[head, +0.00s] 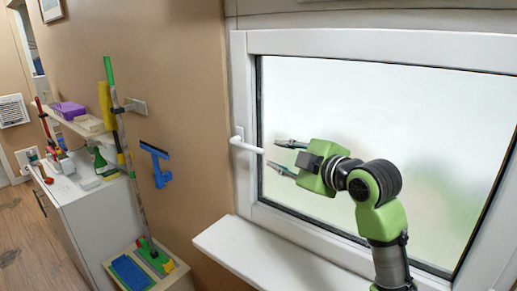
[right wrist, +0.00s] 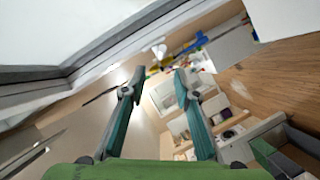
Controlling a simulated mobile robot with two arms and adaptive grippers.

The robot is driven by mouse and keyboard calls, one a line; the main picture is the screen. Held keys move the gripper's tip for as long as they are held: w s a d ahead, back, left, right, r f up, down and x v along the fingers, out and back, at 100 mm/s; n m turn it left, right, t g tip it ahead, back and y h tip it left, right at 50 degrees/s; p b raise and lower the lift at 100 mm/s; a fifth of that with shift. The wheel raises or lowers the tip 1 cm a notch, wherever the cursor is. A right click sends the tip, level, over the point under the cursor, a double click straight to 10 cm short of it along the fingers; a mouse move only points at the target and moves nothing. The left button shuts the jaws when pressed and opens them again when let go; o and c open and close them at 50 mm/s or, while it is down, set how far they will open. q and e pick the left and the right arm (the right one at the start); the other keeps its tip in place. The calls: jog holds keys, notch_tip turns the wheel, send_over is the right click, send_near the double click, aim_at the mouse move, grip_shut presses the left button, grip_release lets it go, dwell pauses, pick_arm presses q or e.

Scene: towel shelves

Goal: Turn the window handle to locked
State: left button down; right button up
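The white window handle (head: 246,144) sits on the left side of the white window frame (head: 240,95). Its lever lies about horizontal and points right, toward the glass. My right gripper (head: 284,157) is in front of the window pane, just right of the lever's end, with its fingers pointing left toward it. I cannot make out the handle clearly in that view. My left gripper is not in view.
A white windowsill (head: 270,250) runs below the window. A blue squeegee (head: 157,165) hangs on the brown wall to the left. Farther left stands a white cabinet (head: 100,215) with bottles and cleaning things, with a shelf above it. Clear floor lies at the far left.

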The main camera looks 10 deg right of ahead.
aim_at(255, 147)
jog(key=p+x, duration=0.5)
jog(key=x, duration=0.7)
jog(key=shift+w+a, duration=0.1)
jog(key=shift+w, duration=0.05)
jog(key=shift+w+a+f+p, duration=0.25)
jog(key=shift+w+p, duration=0.05)
jog(key=shift+w, duration=0.3)
